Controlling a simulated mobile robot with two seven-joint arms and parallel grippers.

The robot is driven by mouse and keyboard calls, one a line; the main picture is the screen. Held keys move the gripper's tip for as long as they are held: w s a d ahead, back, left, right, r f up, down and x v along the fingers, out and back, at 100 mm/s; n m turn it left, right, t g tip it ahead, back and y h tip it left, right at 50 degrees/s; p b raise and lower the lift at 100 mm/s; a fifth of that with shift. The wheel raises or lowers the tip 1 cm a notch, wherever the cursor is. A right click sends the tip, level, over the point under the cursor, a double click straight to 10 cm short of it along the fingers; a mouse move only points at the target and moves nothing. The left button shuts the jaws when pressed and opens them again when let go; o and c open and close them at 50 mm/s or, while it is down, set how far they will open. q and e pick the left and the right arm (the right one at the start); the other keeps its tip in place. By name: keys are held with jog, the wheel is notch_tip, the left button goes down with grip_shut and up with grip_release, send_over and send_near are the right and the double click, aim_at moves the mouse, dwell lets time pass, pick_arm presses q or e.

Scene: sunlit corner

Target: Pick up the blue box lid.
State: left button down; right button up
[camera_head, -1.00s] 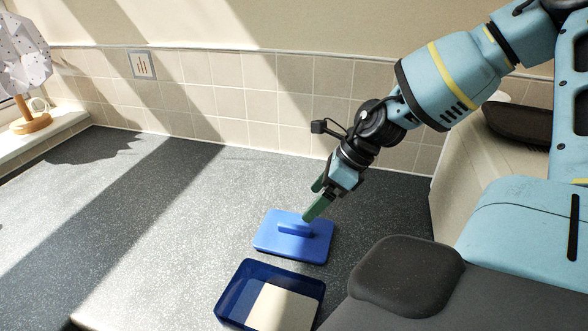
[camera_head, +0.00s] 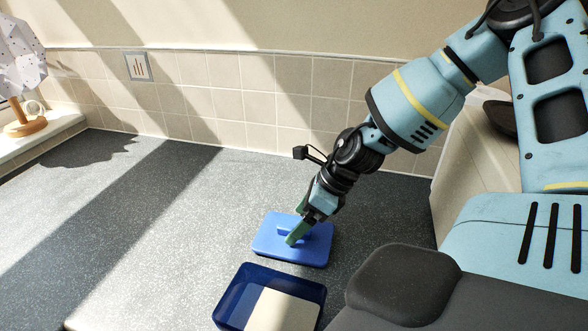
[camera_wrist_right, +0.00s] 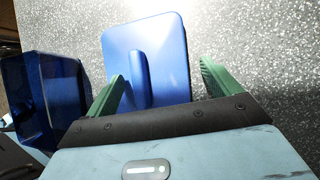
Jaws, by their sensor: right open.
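The blue box lid (camera_head: 271,247) lies flat on the counter with its raised bar handle up. It also shows in the right wrist view (camera_wrist_right: 166,45), where its handle (camera_wrist_right: 137,80) lies between my green fingers. My right gripper (camera_head: 294,226) is open over the lid, with a finger on each side of the handle. In the right wrist view the right gripper (camera_wrist_right: 157,85) has a gap on either side of the handle, wider to the right. I cannot tell how far the fingertips are above the lid. My left gripper is not in view.
An open dark blue box (camera_head: 233,303) with a pale inside area stands just in front of the lid. A lamp (camera_head: 22,75) stands on the ledge at far left. The tiled wall (camera_head: 240,100) runs behind. The counter left of the lid is clear.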

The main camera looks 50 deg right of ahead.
jog(key=c, duration=1.1)
notch_tip(320, 180, up, 10)
jog(key=shift+r+p, duration=0.1)
jog(key=shift+p, duration=0.25)
